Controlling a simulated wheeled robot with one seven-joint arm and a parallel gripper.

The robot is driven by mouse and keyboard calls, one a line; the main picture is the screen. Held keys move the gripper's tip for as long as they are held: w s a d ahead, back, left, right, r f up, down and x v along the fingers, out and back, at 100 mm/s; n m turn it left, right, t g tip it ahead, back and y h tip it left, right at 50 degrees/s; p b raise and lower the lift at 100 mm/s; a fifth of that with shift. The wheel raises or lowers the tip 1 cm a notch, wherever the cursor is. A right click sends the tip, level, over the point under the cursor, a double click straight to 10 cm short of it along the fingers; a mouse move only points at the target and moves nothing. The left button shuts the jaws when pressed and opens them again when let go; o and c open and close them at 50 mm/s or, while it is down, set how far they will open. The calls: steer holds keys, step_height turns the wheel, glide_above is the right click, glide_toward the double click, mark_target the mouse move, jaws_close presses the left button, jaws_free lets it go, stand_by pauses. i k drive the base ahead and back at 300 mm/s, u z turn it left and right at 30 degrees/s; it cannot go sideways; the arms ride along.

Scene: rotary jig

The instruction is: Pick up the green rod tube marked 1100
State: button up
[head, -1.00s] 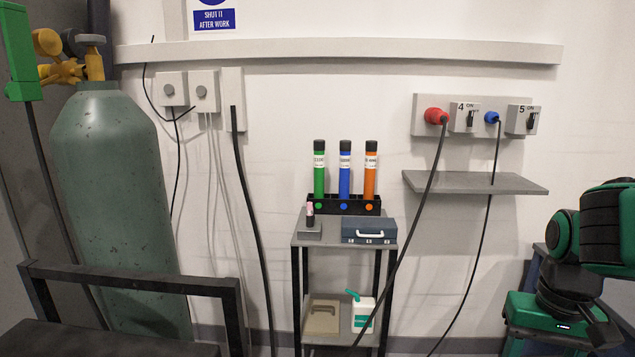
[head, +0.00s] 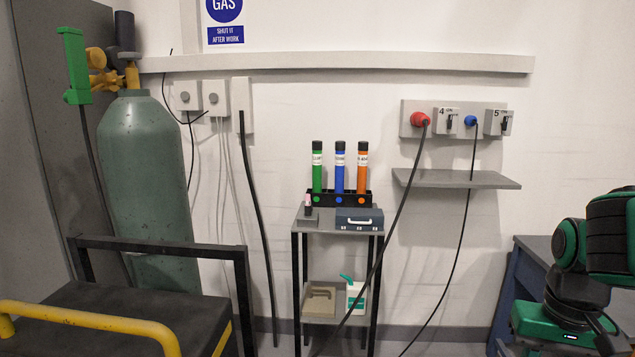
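The green rod tube (head: 317,168) stands upright in a black holder (head: 353,198) on top of a small grey shelf stand by the wall. It has a black cap and a white label; the print is too small to read. A blue tube (head: 340,170) and an orange tube (head: 363,170) stand to its right in the same holder. Colored dots mark the holder's front. Part of a green and black arm shows at the right edge, well away from the tubes. My gripper's fingers are not visible.
A small blue case (head: 359,219) sits on the stand (head: 316,224) in front of the holder. A black cable hangs across the stand's right side. A gas cylinder (head: 148,180) and a cart with a yellow rail (head: 90,319) occupy the left. A wall shelf (head: 457,179) juts out right.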

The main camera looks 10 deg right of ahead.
mark_target(316, 145)
steer(key=k, duration=0.6)
steer(key=z, duration=0.45)
steer(key=i, duration=2.05)
steer(key=u, duration=0.55)
